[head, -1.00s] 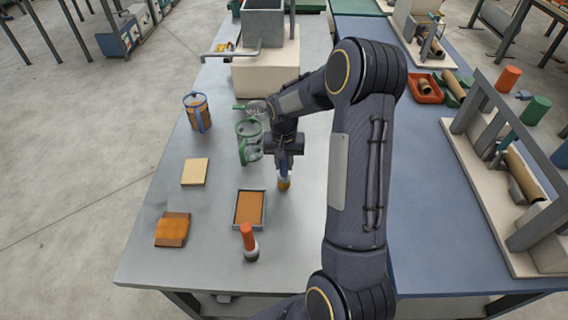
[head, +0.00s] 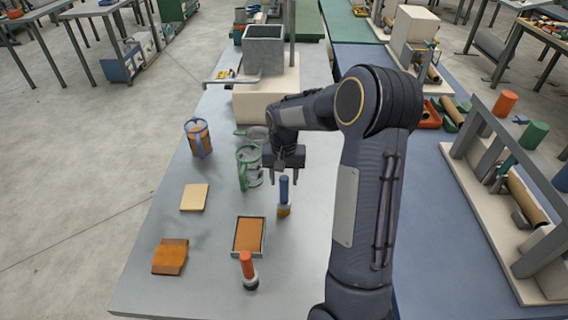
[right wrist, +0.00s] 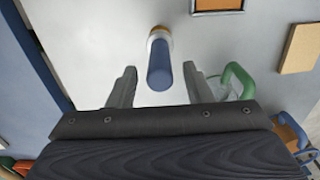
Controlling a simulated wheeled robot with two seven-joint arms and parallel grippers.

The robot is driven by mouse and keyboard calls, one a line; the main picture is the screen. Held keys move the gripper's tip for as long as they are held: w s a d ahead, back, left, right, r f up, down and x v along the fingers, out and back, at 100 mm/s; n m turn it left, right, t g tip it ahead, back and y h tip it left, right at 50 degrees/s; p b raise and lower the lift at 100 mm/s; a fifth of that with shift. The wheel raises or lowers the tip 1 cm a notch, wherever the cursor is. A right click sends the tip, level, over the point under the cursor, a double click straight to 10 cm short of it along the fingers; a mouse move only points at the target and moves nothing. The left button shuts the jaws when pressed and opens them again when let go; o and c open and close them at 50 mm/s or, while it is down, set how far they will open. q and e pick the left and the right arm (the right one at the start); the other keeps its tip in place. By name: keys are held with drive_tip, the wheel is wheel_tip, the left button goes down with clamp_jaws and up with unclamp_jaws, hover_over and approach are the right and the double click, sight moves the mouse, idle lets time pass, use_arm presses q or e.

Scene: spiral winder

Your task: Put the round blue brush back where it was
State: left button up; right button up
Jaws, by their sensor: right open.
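The round blue brush (head: 284,193) stands upright on the grey table (head: 310,250), its blue handle up and its tan base down. It is right of the green-handled jugs and behind the orange-filled tray. My right gripper (head: 283,174) is open and empty, just behind and above the brush, apart from it. In the right wrist view the brush (right wrist: 159,62) shows beyond the open fingers, roughly midway between their lines. My left gripper is in neither view.
A green-handled jug (head: 249,168) stands close left of the gripper. The orange-filled tray (head: 249,236), an orange-handled brush (head: 248,270), a cream block (head: 194,197), an orange-brown block (head: 171,256) and a blue-handled jug (head: 198,138) stand nearby. The front right of the grey table is clear.

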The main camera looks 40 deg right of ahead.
wheel_tip(320, 180, up, 7)
drive_tip(key=shift+f, duration=0.1)
drive_tip(key=s+a+r+n+t+y, duration=0.25)
drive_tip(key=s+a+r, duration=0.45)
drive_tip(key=s+a, duration=0.4)
drive_tip(key=s+a+f+n+t, duration=0.1)
drive_tip(key=s+a+n, duration=0.1)
drive_tip(key=s, duration=0.3)
drive_tip(key=s+a+f+n+t+y, duration=0.1)
drive_tip(key=s+a+n+t, duration=0.1)
drive_tip(key=s+a, duration=0.3)
drive_tip(key=shift+s+f, duration=0.35)
drive_tip(key=shift+s, duration=0.35)
